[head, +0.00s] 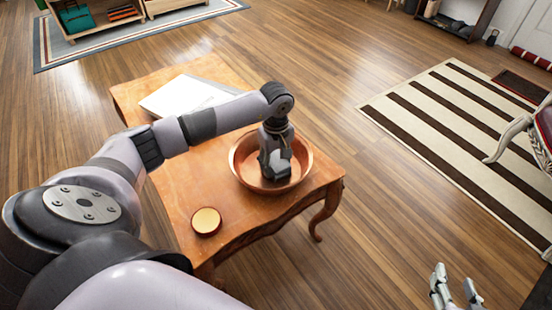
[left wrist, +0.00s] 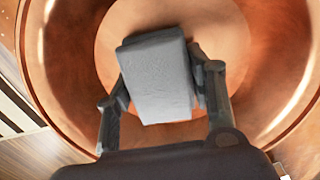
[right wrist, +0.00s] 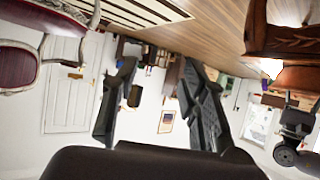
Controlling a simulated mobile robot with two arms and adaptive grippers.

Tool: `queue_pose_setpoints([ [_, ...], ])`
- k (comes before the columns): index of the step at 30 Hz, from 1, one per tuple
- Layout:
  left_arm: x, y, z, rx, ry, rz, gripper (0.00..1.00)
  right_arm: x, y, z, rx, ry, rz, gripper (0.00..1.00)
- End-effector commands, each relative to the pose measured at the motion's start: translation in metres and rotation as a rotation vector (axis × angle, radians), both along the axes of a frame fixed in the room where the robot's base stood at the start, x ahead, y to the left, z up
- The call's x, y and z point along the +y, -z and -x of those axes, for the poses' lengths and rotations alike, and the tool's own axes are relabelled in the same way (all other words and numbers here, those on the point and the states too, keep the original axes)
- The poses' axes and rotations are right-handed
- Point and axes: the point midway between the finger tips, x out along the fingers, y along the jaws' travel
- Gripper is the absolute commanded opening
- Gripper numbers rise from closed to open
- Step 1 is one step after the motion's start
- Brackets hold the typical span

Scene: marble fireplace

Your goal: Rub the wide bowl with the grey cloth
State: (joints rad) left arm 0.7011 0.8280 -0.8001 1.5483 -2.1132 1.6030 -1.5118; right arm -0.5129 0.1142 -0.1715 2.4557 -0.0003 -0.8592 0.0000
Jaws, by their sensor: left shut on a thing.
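The wide bowl (head: 242,165) is copper-coloured and stands upright on the wooden table (head: 180,190), near its right end. My left gripper (head: 275,172) points down into the bowl. In the left wrist view my left gripper (left wrist: 165,95) is shut on the grey cloth (left wrist: 158,75), a folded pad held inside the bowl (left wrist: 235,35). Whether the cloth touches the bowl's bottom I cannot tell. My right gripper (head: 455,295) is off the table at the lower right. In the right wrist view it (right wrist: 160,100) is open and empty.
A small round gold-topped container (head: 206,221) stands on the table's near edge, left of the bowl. A pale flat item (head: 185,94), like a book or papers, lies at the back, partly behind my left arm. A striped rug (head: 450,130) and a chair (head: 540,130) are at the right.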

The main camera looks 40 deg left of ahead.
Motion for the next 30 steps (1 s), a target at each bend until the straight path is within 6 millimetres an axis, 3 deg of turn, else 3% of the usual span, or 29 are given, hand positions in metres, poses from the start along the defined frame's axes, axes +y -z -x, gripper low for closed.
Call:
queue_pose_setpoints([
  [9,0.001,0.0,0.001,0.001,-0.007,0.0,0.27,-0.006,0.015,0.014,0.108,0.007,0.025,0.4],
  [12,0.001,-0.019,0.001,-0.002,-0.006,-0.002,0.27,-0.008,0.021,0.02,0.148,0.01,0.034,0.4],
  [30,0.002,-0.032,0.002,0.0,-0.013,-0.001,0.27,-0.023,0.051,0.062,0.394,0.028,0.087,0.4],
])
